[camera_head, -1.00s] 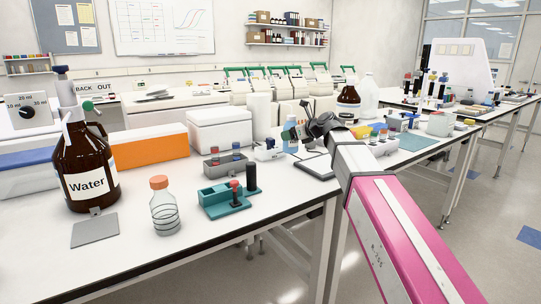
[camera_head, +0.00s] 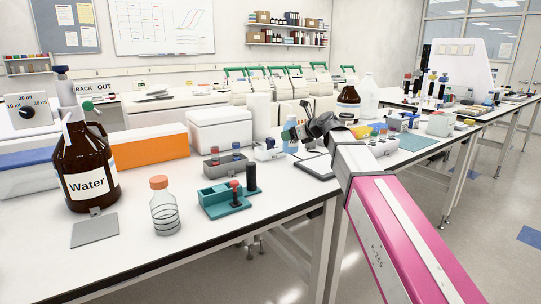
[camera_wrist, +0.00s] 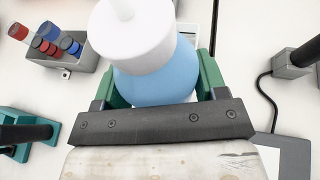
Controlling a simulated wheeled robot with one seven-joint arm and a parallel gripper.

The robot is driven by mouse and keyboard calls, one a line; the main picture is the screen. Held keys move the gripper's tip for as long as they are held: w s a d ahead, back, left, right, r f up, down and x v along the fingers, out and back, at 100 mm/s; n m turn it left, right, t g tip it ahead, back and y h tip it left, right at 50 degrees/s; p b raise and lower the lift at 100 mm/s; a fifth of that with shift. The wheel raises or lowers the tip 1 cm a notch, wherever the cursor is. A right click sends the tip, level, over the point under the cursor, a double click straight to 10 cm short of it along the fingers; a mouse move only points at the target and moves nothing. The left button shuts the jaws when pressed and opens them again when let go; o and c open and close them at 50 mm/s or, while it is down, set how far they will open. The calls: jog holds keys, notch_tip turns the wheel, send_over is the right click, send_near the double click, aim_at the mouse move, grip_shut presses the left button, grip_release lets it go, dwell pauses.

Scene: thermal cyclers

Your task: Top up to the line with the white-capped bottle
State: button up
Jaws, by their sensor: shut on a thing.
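The white-capped bottle (camera_wrist: 145,60) fills the top middle of the wrist view, with a white cap and a pale blue body. My gripper (camera_wrist: 152,92) is shut on it, with one green finger on each side. In the head view the bottle (camera_head: 290,146) is small and partly covered by my gripper (camera_head: 297,131), over the middle of the bench. I cannot tell whether its base touches the bench. A clear bottle (camera_head: 165,213) with an orange cap and dark rings around it stands at the front left. Which line the task means is not clear.
A brown Water jug (camera_head: 88,165) with a dispenser stands at the left behind a grey plate (camera_head: 95,230). A teal rack (camera_head: 222,204) and a grey tube rack (camera_head: 222,166) stand in the middle. A grey pad (camera_head: 317,168) lies near the gripper.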

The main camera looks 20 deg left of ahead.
aim_at(292, 119)
jog(key=shift+r, duration=3.05)
